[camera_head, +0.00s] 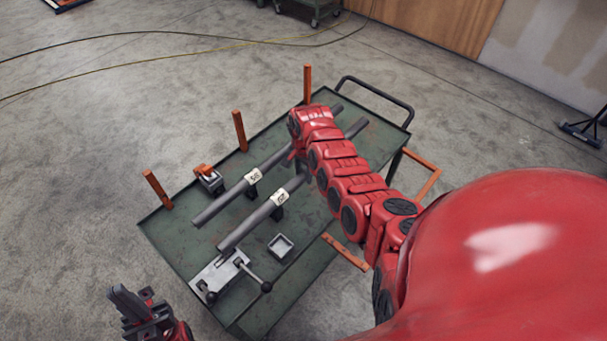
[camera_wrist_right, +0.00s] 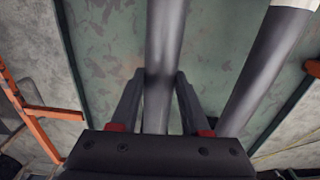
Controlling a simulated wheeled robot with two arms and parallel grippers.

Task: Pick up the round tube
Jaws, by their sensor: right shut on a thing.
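Two long grey tubes lie side by side across the green cart, each with a pale label: a left tube (camera_head: 224,203) and a right tube (camera_head: 243,230). My right arm reaches over both and hides part of them. In the right wrist view, my right gripper (camera_wrist_right: 158,80) has its fingers on either side of the middle tube (camera_wrist_right: 165,35), shut on it. This appears to be the right tube. The other tube (camera_wrist_right: 262,70) runs apart on the right there. My left gripper (camera_head: 140,308) is at the bottom left, away from the tubes; its jaw opening is unclear.
The green cart (camera_head: 180,248) has orange posts (camera_head: 240,131) along its left side and a dark push handle (camera_head: 385,93) at the far end.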

